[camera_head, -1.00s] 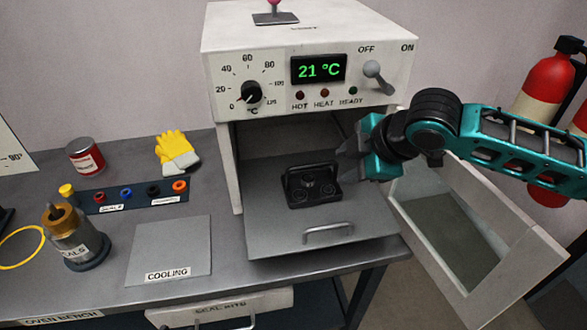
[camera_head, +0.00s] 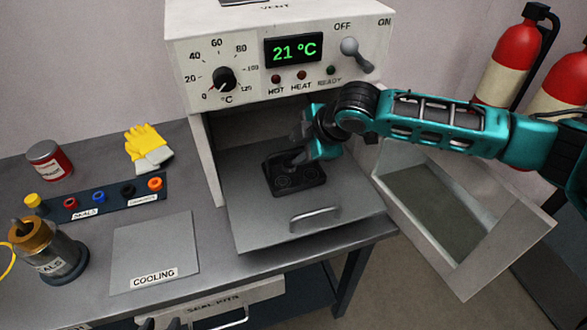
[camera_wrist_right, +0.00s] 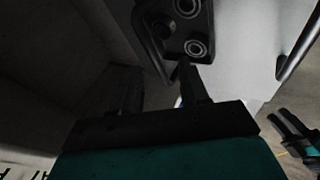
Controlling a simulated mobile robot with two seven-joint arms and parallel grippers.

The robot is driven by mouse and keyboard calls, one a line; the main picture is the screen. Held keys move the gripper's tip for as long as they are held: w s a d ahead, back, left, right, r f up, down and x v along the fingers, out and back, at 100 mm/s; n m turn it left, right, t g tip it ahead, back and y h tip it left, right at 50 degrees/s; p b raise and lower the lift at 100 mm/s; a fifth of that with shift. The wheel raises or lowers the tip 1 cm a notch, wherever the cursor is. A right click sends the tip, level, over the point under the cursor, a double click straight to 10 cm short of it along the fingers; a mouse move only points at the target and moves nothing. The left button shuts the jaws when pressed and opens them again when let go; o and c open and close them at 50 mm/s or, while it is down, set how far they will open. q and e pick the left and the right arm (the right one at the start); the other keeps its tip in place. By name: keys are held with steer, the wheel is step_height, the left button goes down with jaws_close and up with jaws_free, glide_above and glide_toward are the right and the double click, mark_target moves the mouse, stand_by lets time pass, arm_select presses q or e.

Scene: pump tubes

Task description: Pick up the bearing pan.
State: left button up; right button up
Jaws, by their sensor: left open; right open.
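The bearing pan (camera_head: 296,184) is a small dark tray holding several bearing rings. It rests on the pulled-out oven shelf (camera_head: 262,222). My right gripper (camera_head: 298,143) is open at the pan's back edge, inside the oven mouth. In the right wrist view the pan (camera_wrist_right: 172,32) is at the top, and one finger of the right gripper (camera_wrist_right: 160,78) overlaps its near edge. The other finger is to the left, clear of the pan. I cannot tell whether they touch. My left gripper (camera_head: 160,322) shows only its dark tips at the bottom edge; it also appears in the right wrist view (camera_wrist_right: 290,128).
The oven (camera_head: 290,60) reads 21 °C, and its door (camera_head: 470,240) hangs open at right. A shelf handle (camera_head: 315,216) stands in front of the pan. The cooling plate (camera_head: 155,245) is bare. Seals, yellow gloves (camera_head: 148,147) and a can (camera_head: 49,160) lie at left.

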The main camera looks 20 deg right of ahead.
mark_target(294, 152)
steer(key=shift+x, duration=2.25)
steer(key=shift+w+d, duration=0.15)
steer(key=shift+c, duration=0.3)
jaws_close()
steer(key=shift+f, duration=0.1)
